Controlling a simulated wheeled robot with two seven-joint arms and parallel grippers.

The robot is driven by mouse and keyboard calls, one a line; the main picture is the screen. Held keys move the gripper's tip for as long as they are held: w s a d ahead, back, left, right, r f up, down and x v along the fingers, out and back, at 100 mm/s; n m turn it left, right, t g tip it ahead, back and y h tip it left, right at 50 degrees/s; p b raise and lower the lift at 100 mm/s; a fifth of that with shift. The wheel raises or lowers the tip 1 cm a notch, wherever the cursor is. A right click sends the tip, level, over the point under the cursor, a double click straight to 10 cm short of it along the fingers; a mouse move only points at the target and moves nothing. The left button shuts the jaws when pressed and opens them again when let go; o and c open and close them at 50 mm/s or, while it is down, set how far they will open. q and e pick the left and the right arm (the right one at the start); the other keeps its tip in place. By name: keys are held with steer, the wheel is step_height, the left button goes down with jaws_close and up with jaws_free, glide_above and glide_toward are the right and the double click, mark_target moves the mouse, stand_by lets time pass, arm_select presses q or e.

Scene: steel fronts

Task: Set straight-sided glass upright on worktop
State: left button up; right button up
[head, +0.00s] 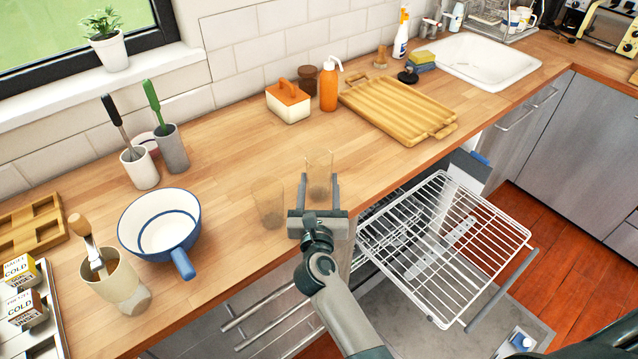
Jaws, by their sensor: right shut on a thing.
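My right gripper (319,190) is over the worktop (225,150) near its front edge. Its two fingers stand on either side of a clear glass (319,168) and are shut on it. The glass looks upright, with its rim up. I cannot tell whether its base touches the worktop. A second clear glass (268,203) stands on the worktop just left of the gripper. Both glasses are faint against the wood. My left gripper is out of view.
A blue-rimmed pan (160,222) and a beige utensil pot (116,281) stand left. A wooden tray (398,108), an orange bottle (329,88) and a butter dish (288,101) are behind. A pulled-out wire rack (445,245) lies below, right of the gripper.

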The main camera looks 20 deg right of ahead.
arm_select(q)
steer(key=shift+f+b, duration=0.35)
arm_select(e)
steer(key=shift+f, duration=0.35)
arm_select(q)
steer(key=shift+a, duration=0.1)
arm_select(e)
steer(key=o, duration=1.3)
steer(key=shift+c, duration=0.2)
steer(key=shift+s, duration=0.1)
arm_select(q)
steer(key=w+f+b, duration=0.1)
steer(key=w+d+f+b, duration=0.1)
steer(key=b, duration=0.1)
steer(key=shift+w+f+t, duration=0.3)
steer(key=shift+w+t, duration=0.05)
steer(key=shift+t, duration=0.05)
arm_select(e)
steer(key=v, duration=1.2)
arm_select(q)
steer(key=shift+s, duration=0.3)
